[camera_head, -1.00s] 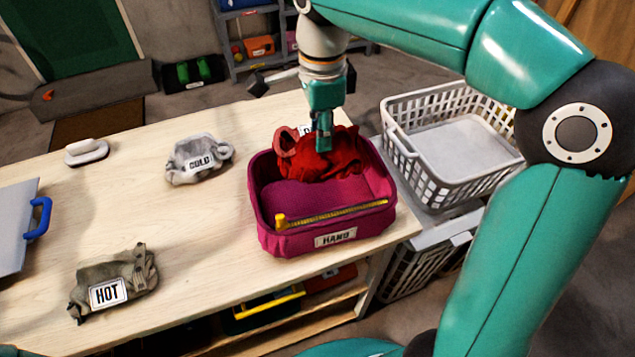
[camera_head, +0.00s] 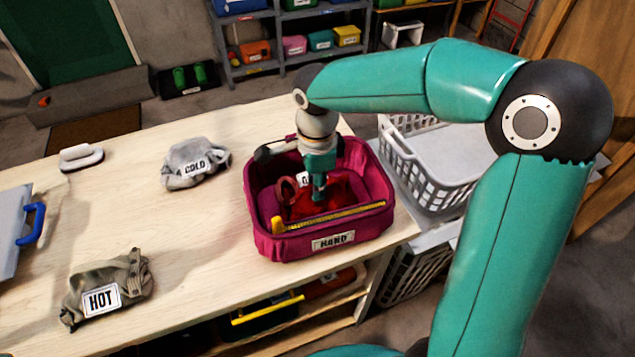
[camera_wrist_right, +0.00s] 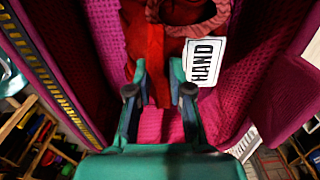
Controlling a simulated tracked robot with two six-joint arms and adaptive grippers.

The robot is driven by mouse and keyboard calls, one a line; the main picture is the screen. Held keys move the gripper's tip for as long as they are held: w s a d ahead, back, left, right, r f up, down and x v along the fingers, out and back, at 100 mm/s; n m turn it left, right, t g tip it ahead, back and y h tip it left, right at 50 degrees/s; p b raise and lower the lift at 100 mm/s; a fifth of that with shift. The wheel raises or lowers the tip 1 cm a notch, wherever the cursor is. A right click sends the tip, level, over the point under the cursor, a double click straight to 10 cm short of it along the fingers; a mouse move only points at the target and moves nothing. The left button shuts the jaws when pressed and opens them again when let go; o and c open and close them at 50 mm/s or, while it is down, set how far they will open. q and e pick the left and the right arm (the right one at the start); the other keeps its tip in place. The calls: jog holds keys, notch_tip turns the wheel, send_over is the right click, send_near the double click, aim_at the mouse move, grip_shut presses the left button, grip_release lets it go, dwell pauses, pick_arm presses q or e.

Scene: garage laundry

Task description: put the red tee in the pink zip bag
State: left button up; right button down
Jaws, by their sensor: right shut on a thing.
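The pink zip bag (camera_head: 368,214) stands open on the table, with a HAND label on its front and a yellow zip along its near edge. The red tee (camera_head: 338,192) is bunched down inside the bag, below the rim. My right gripper (camera_head: 318,191) reaches down into the bag and is shut on the tee. In the right wrist view, the fingers (camera_wrist_right: 160,88) are on the red cloth (camera_wrist_right: 146,42), with pink bag walls (camera_wrist_right: 247,60) around them. A white HAND tag (camera_wrist_right: 205,61) is beside the cloth there. My left gripper is not in view.
A grey COLD bag (camera_head: 196,163) and a khaki HOT bag (camera_head: 106,286) lie on the wooden table (camera_head: 190,235). A white iron-like item (camera_head: 81,157) is at the far left. A white basket (camera_head: 436,180) stands right of the pink bag. The table's middle is clear.

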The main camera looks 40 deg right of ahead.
jog(key=c, duration=1.1)
grip_release()
jog(key=shift+o, duration=0.2)
notch_tip(320, 180, up, 12)
jog(key=shift+p, duration=0.45)
jog(key=shift+s, duration=0.1)
